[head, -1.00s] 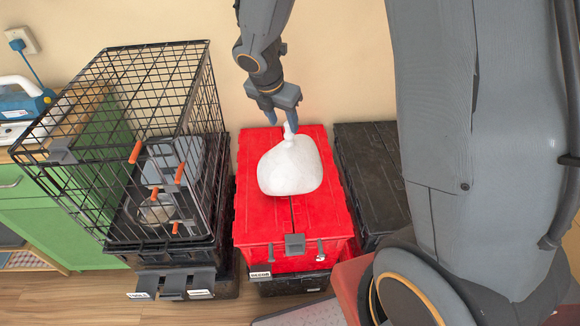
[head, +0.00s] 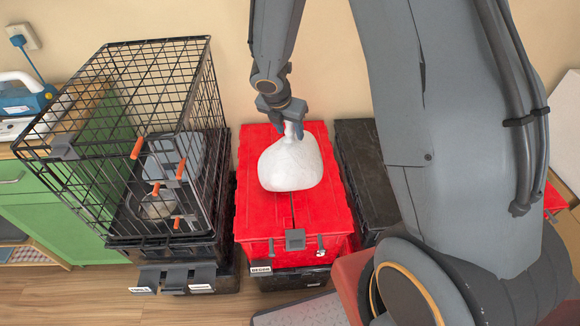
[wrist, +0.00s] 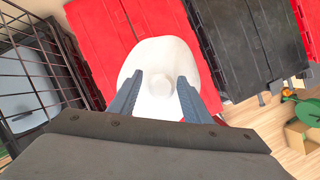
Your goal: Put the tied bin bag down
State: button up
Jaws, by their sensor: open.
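The tied bin bag (head: 291,165) is white and rounded, with a knotted neck at the top. It rests on the lid of the red tote (head: 262,222), upright with its neck pointing up. My gripper (head: 287,130) is above the bag, its fingers around the neck. In the wrist view my gripper (wrist: 158,95) has its two blue-grey fingers apart, one on each side of the neck of the bag (wrist: 160,50). A gap shows between the fingers and the neck, so the jaws are open and not clamped on it.
A black wire cage (head: 120,130) stands on dark totes to the left, with orange-tipped parts at its front. A black tote (head: 365,160) stands right of the red one. The wall is close behind. Free red lid shows in front of the bag.

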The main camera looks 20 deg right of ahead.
grip_shut()
jog(key=shift+s+f, duration=0.1)
jog(key=shift+s, duration=0.05)
dwell(1.1)
